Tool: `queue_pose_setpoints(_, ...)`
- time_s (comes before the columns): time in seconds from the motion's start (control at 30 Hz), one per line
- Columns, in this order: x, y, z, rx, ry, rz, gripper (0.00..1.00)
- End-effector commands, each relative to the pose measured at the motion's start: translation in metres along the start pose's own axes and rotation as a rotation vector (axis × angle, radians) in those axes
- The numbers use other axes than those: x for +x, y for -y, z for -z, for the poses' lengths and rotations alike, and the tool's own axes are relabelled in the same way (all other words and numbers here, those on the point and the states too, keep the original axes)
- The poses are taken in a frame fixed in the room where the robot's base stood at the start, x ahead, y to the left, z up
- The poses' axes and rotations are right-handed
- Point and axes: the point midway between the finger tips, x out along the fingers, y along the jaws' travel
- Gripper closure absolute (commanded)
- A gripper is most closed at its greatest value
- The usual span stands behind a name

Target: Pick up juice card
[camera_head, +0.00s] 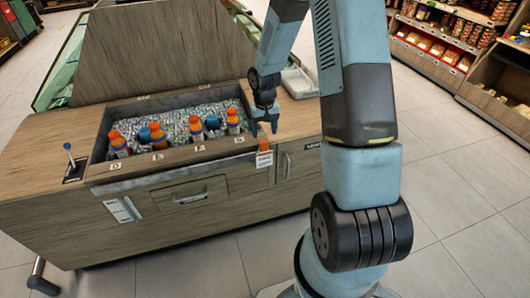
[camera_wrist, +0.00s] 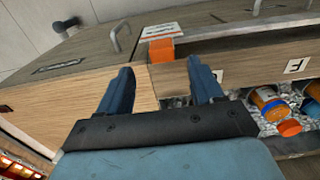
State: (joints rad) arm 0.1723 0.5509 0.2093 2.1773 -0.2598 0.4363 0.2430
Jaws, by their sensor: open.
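The juice card is a small white card with print (camera_head: 264,160) at the counter's front edge, below a small orange block (camera_head: 263,146). In the wrist view the white card (camera_wrist: 159,31) shows behind the orange block (camera_wrist: 164,49), ahead of my fingers. I cannot tell whether the block is part of the card or its holder. My gripper (camera_head: 265,128) is open and points down above the counter's front edge, just above the orange block. In the wrist view the gap between my fingertips (camera_wrist: 160,68) is empty and lines up with the block.
An ice bin (camera_head: 97,150) with several orange- and blue-capped bottles (camera_head: 119,145) is left of my gripper. A grey tray (camera_head: 300,82) lies behind it. A drawer handle (camera_head: 190,198) and a cabinet handle (camera_head: 287,166) stick out in front. The floor (camera_head: 460,170) at right is clear.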

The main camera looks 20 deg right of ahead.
Motion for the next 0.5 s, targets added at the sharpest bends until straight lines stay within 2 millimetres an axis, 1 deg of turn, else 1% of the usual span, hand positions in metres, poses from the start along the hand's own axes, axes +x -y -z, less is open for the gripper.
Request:
queue_pose_setpoints(0.03,0.006,0.0,0.0,0.0,0.002,0.0,0.34)
queue_pose_setpoints(0.1,0.012,0.0,-0.001,0.002,0.002,0.0,0.34)
queue_pose_setpoints(0.37,0.023,0.001,-0.001,0.0,0.001,0.0,0.34)
queue_pose_setpoints(0.5,0.037,0.003,-0.002,-0.001,0.002,0.0,0.34)
